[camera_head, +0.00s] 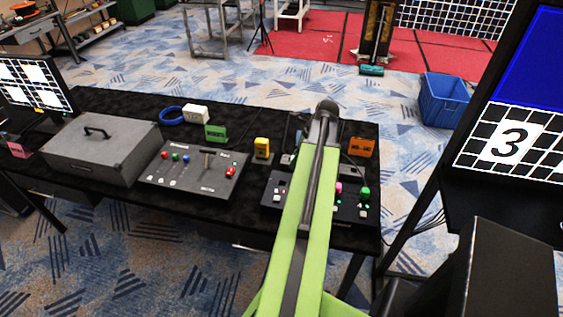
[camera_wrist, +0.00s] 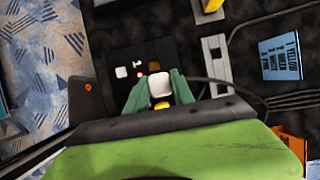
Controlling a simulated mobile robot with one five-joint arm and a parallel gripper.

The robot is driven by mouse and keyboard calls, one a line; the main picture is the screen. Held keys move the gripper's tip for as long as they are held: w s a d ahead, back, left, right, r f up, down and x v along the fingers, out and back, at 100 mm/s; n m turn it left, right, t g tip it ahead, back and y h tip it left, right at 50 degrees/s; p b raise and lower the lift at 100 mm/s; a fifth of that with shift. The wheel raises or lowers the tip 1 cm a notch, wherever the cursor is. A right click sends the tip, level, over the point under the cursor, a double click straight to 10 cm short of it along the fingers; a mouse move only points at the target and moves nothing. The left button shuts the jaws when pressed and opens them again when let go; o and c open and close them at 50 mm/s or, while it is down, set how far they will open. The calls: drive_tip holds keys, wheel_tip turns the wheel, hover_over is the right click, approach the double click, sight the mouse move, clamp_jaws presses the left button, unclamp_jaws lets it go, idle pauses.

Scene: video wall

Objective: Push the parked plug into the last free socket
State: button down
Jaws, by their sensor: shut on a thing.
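My gripper (camera_wrist: 160,80) shows in the wrist view, with its two green fingers shut on a white plug (camera_wrist: 160,88). A small yellow part shows behind the white plug. Ahead of the fingers is a dark panel (camera_wrist: 125,55) with a white square piece, small white and red parts and a brownish spot; I cannot tell which is the free socket. In the head view the dark console (camera_head: 349,211) at the right end of the table is partly covered by my arm. It bears pink, green and white parts. My gripper is hidden there behind my arm.
Left of the console stand another control panel (camera_head: 190,175), a grey case (camera_head: 100,145) and a yellow object (camera_head: 262,148). An orange block (camera_head: 361,147) stands behind the console. A screen stand rises at the right. A grey block (camera_wrist: 216,60) and cables lie beside the panel.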

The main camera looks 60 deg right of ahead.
drive_tip(key=w+a+f+b, duration=0.1)
drive_tip(key=f+b, duration=0.1)
drive_tip(key=w+a+f+b, duration=0.1)
drive_tip(key=f+b, duration=0.1)
drive_tip(key=w+f+b, duration=0.1)
drive_tip(key=f+b, duration=0.1)
drive_tip(key=shift+w+a, duration=0.2)
drive_tip(key=shift+a, duration=0.2)
drive_tip(key=shift+w, duration=0.2)
idle(0.6)
drive_tip(key=shift+f+b, duration=1.45)
idle(0.8)
drive_tip(key=c, duration=1)
unclamp_jaws()
drive_tip(key=shift+o, duration=0.7)
drive_tip(key=o, duration=0.4)
drive_tip(key=shift+w, duration=0.1)
